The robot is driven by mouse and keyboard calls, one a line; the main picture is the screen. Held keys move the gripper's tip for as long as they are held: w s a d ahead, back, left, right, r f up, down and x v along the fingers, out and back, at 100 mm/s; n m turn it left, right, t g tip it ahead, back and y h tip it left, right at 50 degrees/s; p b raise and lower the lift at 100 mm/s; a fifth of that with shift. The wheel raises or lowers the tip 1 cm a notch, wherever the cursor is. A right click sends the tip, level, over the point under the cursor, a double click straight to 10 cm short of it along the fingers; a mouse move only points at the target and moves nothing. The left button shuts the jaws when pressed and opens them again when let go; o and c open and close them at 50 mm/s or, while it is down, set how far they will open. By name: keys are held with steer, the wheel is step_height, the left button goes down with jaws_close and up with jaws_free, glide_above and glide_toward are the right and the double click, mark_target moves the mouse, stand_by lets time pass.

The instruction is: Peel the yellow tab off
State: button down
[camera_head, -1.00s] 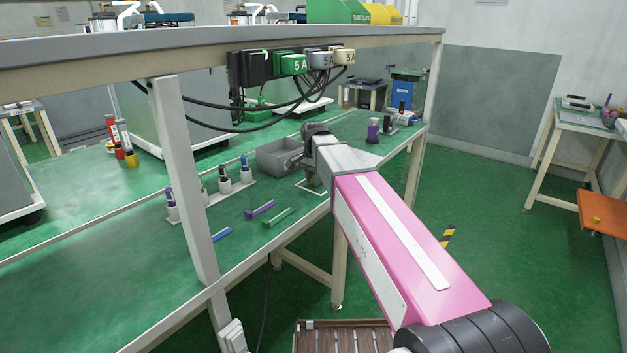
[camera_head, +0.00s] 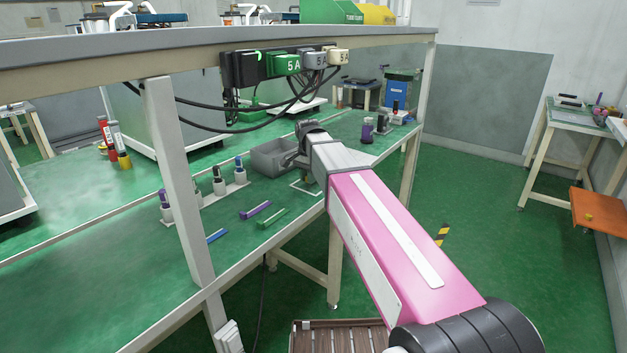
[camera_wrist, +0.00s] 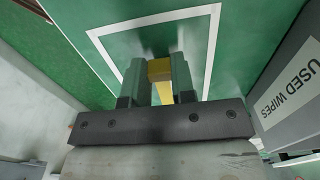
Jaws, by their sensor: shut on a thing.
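My gripper (camera_wrist: 159,78) points down over the green bench top in the wrist view, with its two dark fingers on either side of the yellow tab (camera_wrist: 160,68). It is shut on the tab. A narrower yellow strip shows below the tab between the fingers. I cannot tell what the tab is fixed to, or whether it is lifted. A white square outline (camera_wrist: 152,18) on the bench surrounds this spot. In the head view my wrist hides the tab and most of the gripper.
A grey bin (camera_wrist: 285,85) marked "USED WIPES" stands close to the right of my gripper in the wrist view; the bin (camera_head: 268,158) also shows in the head view.

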steer(key=shift+r, duration=2.25)
